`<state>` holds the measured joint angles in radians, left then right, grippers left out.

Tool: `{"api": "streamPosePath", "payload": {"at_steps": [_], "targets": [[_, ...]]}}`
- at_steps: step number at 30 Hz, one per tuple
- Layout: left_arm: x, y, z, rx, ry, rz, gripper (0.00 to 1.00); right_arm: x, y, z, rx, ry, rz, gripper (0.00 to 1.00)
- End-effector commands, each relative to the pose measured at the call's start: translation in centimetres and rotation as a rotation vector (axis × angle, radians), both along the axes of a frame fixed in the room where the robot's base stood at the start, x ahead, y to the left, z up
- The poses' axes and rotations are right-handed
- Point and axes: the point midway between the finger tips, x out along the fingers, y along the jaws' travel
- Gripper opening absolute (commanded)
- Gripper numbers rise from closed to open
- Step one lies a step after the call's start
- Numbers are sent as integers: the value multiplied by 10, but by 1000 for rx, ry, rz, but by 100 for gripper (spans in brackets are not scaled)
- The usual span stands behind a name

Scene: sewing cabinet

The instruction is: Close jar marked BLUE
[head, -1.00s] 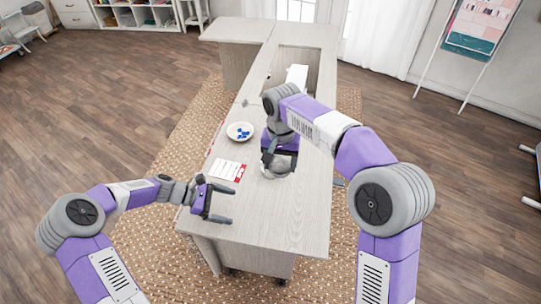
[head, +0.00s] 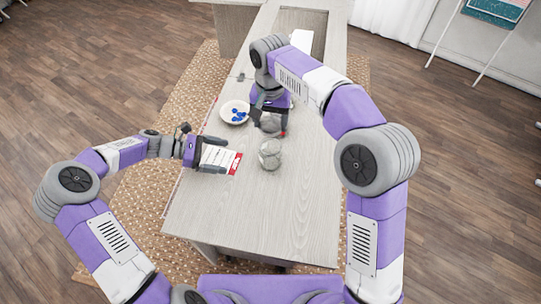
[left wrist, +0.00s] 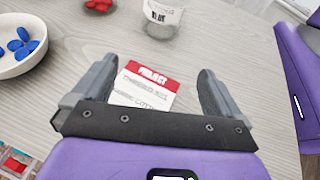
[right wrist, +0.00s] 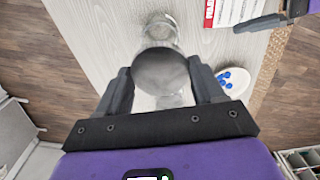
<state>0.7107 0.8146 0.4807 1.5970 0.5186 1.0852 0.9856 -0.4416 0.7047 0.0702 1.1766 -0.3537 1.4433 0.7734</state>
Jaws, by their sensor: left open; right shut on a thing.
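A clear glass jar (head: 270,155) stands on the tabletop in front of my right gripper. The left wrist view shows its BLUE label (left wrist: 157,13), cut by the top edge. My right gripper (head: 268,118) is shut on a grey round lid, seen face-on in the right wrist view (right wrist: 160,70). The lid is beyond the BLUE jar, apart from it in the head view; more glass shows partly hidden behind it. Red pieces (left wrist: 98,5) show left of the BLUE jar. My left gripper (head: 215,157) is open and empty over the card's left side.
A white dish (head: 228,116) with several blue pieces (head: 238,117) stands left of my right gripper. A red-and-white card (head: 217,158) lies flat beside the BLUE jar. The near end of the table (head: 255,225) is clear.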

Motion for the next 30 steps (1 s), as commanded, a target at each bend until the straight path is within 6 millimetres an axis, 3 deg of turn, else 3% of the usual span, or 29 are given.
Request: {"api": "streamPosePath", "payload": {"at_steps": [18, 24, 30], "targets": [[6, -117, 0, -2, 0, -5, 100, 0, 0, 0, 0, 0, 0, 40], [8, -145, -13, -1, 1, -4, 100, 0, 0, 0, 0, 0, 0, 40], [9, -158, -19, 0, 0, -1, 100, 0, 0, 0, 0, 0, 0, 40]]}}
